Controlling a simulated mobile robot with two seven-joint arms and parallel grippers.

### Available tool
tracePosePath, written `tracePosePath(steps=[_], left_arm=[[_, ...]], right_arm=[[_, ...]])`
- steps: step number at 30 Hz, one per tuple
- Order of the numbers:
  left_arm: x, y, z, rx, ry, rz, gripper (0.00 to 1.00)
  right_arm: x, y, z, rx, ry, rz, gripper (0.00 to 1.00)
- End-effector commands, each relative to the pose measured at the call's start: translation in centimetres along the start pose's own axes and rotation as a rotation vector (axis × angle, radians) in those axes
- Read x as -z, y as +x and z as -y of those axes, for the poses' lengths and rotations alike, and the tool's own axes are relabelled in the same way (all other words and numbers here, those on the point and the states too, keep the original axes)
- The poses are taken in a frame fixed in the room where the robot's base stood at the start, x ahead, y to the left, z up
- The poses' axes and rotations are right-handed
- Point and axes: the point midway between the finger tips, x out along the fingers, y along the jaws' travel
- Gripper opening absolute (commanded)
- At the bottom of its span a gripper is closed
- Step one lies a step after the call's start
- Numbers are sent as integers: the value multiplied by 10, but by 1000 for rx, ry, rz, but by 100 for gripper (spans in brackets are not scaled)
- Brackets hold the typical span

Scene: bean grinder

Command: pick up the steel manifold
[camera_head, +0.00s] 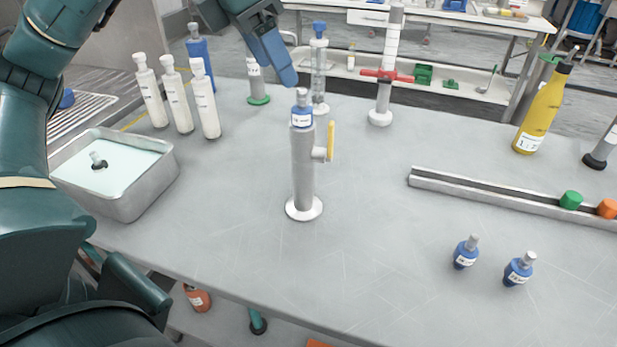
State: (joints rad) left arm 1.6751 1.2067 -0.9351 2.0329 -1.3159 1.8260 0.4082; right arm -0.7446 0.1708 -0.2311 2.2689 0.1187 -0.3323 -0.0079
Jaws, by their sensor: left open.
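A steel upright cylinder (303,170) with a round white foot stands mid-table. It has a blue labelled top and a short side port with a yellow handle (331,141). A long grey steel rail (470,190) with a groove lies at the right, with a green knob (571,200) and an orange knob (606,208) on it. Which of these is the steel manifold I cannot tell for certain. My left gripper (284,76) points down from the top, open, just above and behind the cylinder's top in the picture; no object shows in it. My right gripper is not in view.
White bottles (178,98) and a steel tray of pale liquid (125,180) stand at the left. Two small blue bottles (465,252) stand front right, a yellow bottle (541,112) back right. The front middle is clear.

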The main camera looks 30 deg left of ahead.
Motion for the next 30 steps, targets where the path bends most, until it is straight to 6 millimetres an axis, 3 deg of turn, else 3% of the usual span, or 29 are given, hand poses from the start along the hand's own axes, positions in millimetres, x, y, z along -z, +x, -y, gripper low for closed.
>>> tracePosePath(steps=[3,12,20,30], left_arm=[[4,3,-6,-31,-13,-4,61],[4,58,-7,-28,-11,-5,61],[4,79,-8,-27,-10,-3,61],[5,123,-11,-26,-10,-2,61]], right_arm=[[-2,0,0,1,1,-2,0],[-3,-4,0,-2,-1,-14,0],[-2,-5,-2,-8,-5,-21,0],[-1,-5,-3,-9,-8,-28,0]])
